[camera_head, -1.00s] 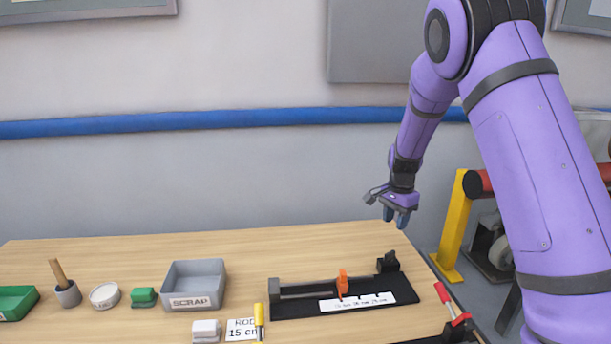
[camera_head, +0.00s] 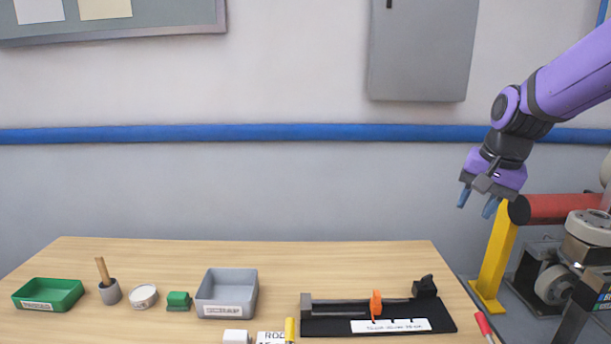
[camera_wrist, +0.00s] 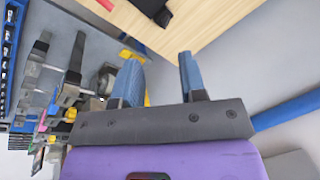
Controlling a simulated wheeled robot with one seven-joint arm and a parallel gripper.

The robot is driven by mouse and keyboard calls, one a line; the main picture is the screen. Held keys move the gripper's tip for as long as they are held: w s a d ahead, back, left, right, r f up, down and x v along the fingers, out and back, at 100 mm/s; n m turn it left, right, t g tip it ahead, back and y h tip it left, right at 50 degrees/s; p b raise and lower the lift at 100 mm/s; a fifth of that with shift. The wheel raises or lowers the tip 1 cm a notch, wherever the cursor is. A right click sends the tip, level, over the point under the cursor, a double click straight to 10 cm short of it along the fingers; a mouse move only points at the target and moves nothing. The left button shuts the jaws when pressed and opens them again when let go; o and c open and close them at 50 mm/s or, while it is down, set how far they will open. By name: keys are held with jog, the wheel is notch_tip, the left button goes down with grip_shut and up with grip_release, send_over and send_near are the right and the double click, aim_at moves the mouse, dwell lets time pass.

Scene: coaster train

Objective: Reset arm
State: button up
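My gripper (camera_head: 478,202) hangs from my purple arm at the right of the head view, in the air beyond the table's right end. Its two blue fingertips are apart, with nothing between them. In the wrist view my gripper (camera_wrist: 157,75) also shows two spread blue fingers and an empty gap. The wooden table (camera_head: 150,262) lies below and to the left of it; the table's edge shows at the top of the wrist view (camera_wrist: 205,22).
A black fixture (camera_head: 440,318) with an orange stop (camera_head: 376,303) lies at the table's right. A grey scrap bin (camera_head: 227,292), green tray (camera_head: 48,294), small pot (camera_head: 110,292) and green block (camera_head: 179,300) stand left. A yellow post (camera_head: 495,262) and machinery stand right of the table.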

jog(key=s+r+n+t, duration=0.1)
jog(key=s+r+n, duration=0.1)
jog(key=s, duration=0.8)
jog(key=s+a+r+n+t+h, duration=0.1)
jog(key=s+n, duration=0.3)
jog(key=s, duration=0.7)
jog(key=shift+s+a+r+n+t, duration=0.3)
jog(key=shift+r+t, duration=0.1)
jog(key=shift+r, duration=0.5)
dwell(1.3)
